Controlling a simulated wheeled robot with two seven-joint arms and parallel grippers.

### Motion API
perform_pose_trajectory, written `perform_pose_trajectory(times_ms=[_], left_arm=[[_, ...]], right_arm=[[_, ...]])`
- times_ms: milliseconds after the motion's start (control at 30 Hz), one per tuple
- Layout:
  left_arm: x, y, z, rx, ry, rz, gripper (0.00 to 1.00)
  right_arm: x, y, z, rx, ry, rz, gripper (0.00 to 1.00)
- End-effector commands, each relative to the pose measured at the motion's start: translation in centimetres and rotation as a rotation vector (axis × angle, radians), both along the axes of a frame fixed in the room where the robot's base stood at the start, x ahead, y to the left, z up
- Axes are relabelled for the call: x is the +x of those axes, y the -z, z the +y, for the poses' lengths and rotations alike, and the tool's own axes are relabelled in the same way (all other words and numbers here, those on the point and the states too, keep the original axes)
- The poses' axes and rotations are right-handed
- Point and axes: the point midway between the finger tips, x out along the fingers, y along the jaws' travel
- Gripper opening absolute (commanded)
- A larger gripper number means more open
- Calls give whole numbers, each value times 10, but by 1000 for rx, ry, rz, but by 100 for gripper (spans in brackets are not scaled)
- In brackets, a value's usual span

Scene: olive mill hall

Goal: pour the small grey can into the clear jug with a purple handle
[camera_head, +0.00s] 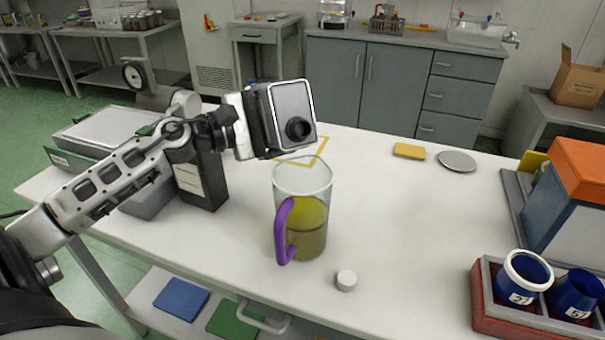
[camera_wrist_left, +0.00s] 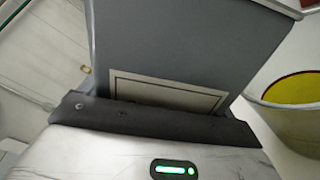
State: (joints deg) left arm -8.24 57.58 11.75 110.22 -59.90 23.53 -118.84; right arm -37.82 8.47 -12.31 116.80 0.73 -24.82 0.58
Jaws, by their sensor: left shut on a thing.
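The small grey can (camera_head: 292,112) is held on its side above the jug, its round black mouth turned to the front right. My left gripper (camera_head: 260,120) is shut on the can; in the left wrist view the can's grey side (camera_wrist_left: 190,45) stands against a dark finger pad. The clear jug (camera_head: 303,180) with a purple handle stands upright on the table, just below the can. It holds yellow-green liquid, darker toward the bottom. The jug also shows in the left wrist view (camera_wrist_left: 272,110) at right. I see no stream from the can's mouth. My right gripper is out of view.
A white cap (camera_head: 346,280) lies on the table in front of the jug. A dark bottle-like container (camera_head: 202,180) stands left of it. A yellow block (camera_head: 409,151) and grey disc (camera_head: 457,161) lie at the back. A red-brown tray (camera_head: 490,322) with blue cups is front right.

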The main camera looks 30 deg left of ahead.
Motion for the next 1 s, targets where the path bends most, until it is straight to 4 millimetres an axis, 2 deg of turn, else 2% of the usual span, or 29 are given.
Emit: perform_pose_trajectory(times_ms=[1000], left_arm=[[1, 1, 1, 52, 0, -35, 48]], right_arm=[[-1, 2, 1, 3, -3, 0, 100]])
